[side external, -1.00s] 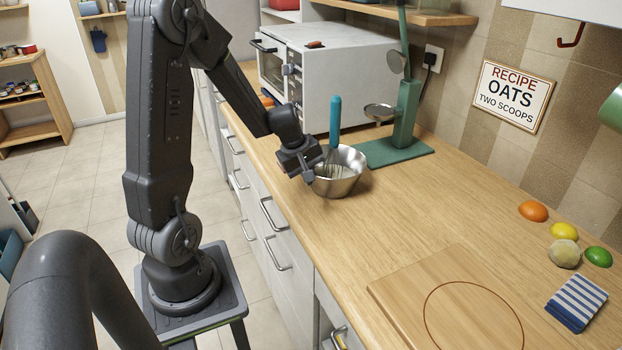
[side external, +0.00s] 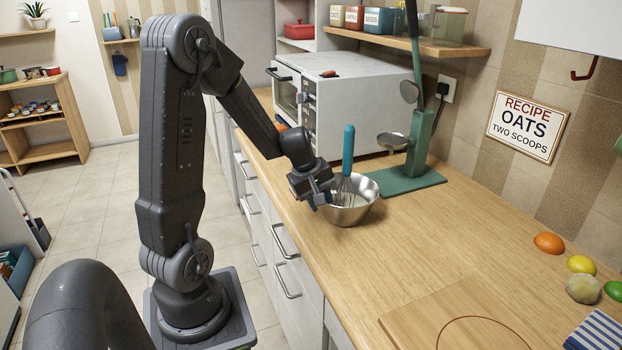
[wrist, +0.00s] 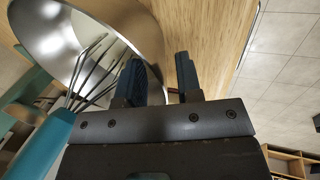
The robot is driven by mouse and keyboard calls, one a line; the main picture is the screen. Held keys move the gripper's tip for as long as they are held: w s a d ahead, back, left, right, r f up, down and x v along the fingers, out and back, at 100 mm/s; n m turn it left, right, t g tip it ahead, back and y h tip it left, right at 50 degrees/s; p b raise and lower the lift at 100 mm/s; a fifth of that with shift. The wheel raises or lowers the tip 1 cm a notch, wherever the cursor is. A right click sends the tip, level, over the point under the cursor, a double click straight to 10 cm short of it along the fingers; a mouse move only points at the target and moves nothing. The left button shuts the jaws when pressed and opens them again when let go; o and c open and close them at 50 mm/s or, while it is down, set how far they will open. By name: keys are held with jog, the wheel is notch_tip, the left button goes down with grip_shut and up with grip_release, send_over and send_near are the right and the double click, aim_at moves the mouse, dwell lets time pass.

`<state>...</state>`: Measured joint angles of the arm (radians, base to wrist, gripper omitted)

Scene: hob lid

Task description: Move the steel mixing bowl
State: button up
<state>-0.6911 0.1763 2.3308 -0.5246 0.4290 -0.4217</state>
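The steel mixing bowl (side external: 362,212) stands upright on the wooden counter, in front of the green stand. A whisk with a teal handle (side external: 348,150) rests in it, handle up. My gripper (side external: 323,198) is at the bowl's near left rim in the side view. In the wrist view the bowl (wrist: 75,22) fills the upper left, with the whisk wires inside it. There my gripper (wrist: 160,75) has its two fingers apart, one over the bowl's inside and one outside, with the rim between them. The fingertips' contact with the wall is hard to see.
A green stand (side external: 420,150) with a round pan stands just behind the bowl, near a white oven (side external: 350,105). A wooden board (side external: 470,318), several coloured round items (side external: 550,243) and a striped cloth (side external: 592,332) lie at the right. The middle counter is clear.

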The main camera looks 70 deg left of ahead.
jog(key=v, duration=1.2)
jog(key=shift+r, duration=0.2)
jog(key=s+d+r+m+t, duration=0.1)
jog(key=s+d+m, duration=0.3)
jog(key=d+m, duration=0.5)
jog(key=s+d+r+m, duration=0.2)
jog(key=s+d+m, duration=0.2)
jog(key=d+m, duration=0.5)
jog(key=d, duration=0.3)
jog(key=shift+s+d+r+t, duration=0.2)
jog(key=shift+d+t, duration=0.2)
